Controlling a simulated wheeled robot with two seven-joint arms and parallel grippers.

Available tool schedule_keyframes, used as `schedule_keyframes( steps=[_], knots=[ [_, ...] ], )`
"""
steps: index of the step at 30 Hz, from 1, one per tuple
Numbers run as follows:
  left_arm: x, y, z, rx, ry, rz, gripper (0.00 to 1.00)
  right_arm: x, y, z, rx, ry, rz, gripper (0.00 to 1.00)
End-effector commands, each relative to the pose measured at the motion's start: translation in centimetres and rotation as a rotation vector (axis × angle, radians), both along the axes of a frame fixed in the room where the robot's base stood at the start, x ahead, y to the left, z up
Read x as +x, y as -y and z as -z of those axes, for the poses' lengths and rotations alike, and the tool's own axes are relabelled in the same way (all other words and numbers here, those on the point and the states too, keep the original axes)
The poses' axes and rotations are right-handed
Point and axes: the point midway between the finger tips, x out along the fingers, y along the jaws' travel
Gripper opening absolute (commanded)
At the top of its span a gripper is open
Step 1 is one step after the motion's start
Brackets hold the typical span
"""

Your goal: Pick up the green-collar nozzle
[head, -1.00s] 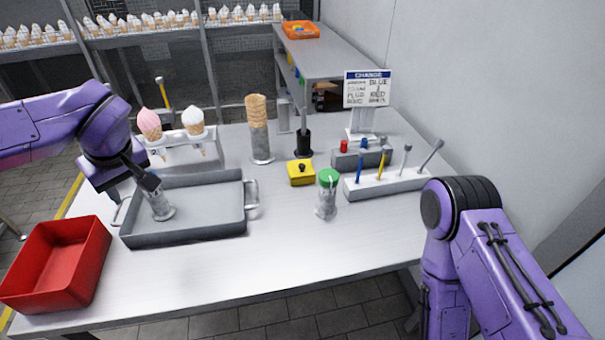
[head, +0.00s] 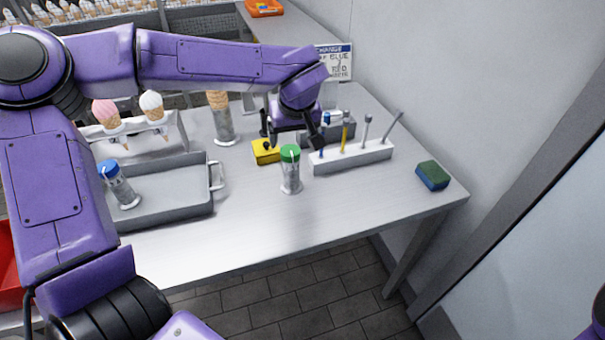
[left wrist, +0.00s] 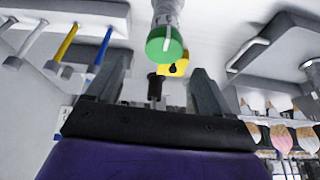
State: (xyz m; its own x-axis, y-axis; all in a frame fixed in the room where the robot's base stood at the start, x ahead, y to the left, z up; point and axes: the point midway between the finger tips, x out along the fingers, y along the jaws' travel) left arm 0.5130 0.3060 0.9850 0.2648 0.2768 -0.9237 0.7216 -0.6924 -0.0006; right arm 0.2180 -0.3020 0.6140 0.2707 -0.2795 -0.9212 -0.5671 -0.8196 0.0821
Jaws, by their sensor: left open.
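I cannot tell the exact gap between fingers and nozzle. My right gripper is not in view.
A yellow block (head: 264,152) with a black knob stands close behind the nozzle. A white tool holder (head: 350,157) is to its right. A blue-collar nozzle (head: 118,187) is in the grey tray (head: 180,208). A sponge (head: 432,175) lies at right. The table front is clear.

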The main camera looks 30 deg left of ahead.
Motion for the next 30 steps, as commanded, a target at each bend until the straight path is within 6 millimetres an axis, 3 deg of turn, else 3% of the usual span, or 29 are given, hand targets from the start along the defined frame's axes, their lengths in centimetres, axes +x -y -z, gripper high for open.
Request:
schedule_keyframes(
  steps=[12, 21, 23, 29, 30],
  knots=[
    [0.8, -1.2, 6.4, 0.000, -0.002, 0.004, 0.81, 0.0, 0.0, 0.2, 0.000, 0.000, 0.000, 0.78],
    [1.2, -1.5, 7.2, 0.000, 0.001, 0.004, 0.81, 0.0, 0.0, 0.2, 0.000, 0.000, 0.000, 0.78],
    [1.2, -1.5, 7.2, 0.000, 0.001, 0.004, 0.65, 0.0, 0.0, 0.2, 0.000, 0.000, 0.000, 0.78],
    [1.2, -1.5, 7.2, 0.000, 0.001, 0.004, 0.00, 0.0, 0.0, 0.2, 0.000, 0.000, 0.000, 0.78],
    [1.2, -1.5, 7.1, 0.000, 0.003, 0.004, 0.00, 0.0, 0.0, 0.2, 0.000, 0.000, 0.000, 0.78]
  ],
)
